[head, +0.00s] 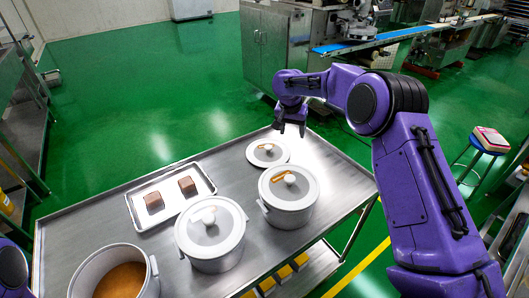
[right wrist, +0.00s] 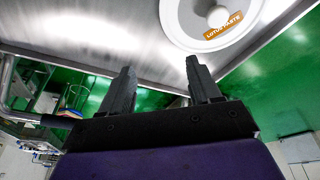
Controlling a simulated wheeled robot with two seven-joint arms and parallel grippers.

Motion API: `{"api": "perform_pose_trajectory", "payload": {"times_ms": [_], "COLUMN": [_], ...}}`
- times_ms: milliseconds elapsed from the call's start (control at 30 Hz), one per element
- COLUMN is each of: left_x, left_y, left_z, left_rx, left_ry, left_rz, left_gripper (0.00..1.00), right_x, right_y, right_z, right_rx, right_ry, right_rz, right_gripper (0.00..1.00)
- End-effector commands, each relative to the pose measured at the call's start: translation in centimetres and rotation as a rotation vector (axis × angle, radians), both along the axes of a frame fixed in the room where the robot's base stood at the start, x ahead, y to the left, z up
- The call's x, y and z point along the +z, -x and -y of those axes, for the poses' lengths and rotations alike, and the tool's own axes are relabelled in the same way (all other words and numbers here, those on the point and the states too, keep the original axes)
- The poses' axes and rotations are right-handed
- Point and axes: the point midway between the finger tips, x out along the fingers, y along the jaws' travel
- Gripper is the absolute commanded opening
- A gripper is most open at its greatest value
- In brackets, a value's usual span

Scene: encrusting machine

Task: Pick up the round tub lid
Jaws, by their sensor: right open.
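A round pale tub lid (head: 268,153) with a grey centre, a white knob and a small orange label lies flat by itself near the far edge of the steel table. My right gripper (head: 291,129) is above and slightly beyond this lid, fingers pointing down, open and empty. In the right wrist view, a round lid (right wrist: 235,15) labelled "LOTUS PASTE" is partly cut off at the top, beyond the open fingers (right wrist: 160,65) and apart from them. An uncovered tub (head: 153,285) with brown filling stands at the table's front left. My left gripper is not in view.
Two lidded tubs stand on the steel table (head: 90,215): one in the middle (head: 212,248), one right of it (head: 288,211), close to the loose lid. A tray (head: 141,222) with two brown blocks lies to the left. The far table edge is clear.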

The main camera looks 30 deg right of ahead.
Motion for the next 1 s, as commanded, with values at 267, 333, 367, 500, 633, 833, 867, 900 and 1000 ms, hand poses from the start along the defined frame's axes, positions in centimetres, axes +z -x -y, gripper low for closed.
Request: {"api": "perform_pose_trajectory", "payload": {"times_ms": [267, 333, 367, 500, 633, 833, 867, 900, 1000], "left_x": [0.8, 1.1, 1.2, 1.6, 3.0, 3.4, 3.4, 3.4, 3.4], "left_y": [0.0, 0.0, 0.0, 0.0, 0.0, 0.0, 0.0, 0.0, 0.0], "left_z": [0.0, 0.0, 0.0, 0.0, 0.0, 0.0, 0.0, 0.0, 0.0], "left_rx": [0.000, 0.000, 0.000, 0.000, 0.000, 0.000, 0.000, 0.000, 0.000], "left_ry": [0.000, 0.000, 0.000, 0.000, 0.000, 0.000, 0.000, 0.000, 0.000], "left_rz": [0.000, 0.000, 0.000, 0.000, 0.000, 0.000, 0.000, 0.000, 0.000], "left_gripper": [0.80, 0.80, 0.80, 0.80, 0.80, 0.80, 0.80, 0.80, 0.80], "right_x": [-0.8, -2.1, -2.6, -4.1, -5.9, -8.9, -9.0, -9.1, -9.1], "right_y": [-4.1, -4.5, -4.6, -5.1, -5.1, -5.8, -5.8, -5.9, -5.9], "right_z": [-8.1, -7.7, -7.6, -7.1, -6.4, -5.6, -5.6, -5.5, -5.5], "right_rx": [0.171, 0.170, 0.170, 0.170, 0.168, 0.169, 0.170, 0.170, 0.171], "right_ry": [0.039, 0.040, 0.039, 0.040, 0.039, 0.041, 0.041, 0.041, 0.042], "right_rz": [0.105, 0.105, 0.105, 0.105, 0.102, 0.105, 0.107, 0.107, 0.107], "right_gripper": [0.62, 0.62, 0.62, 0.62, 0.62, 0.62, 0.62, 0.62, 0.62]}}
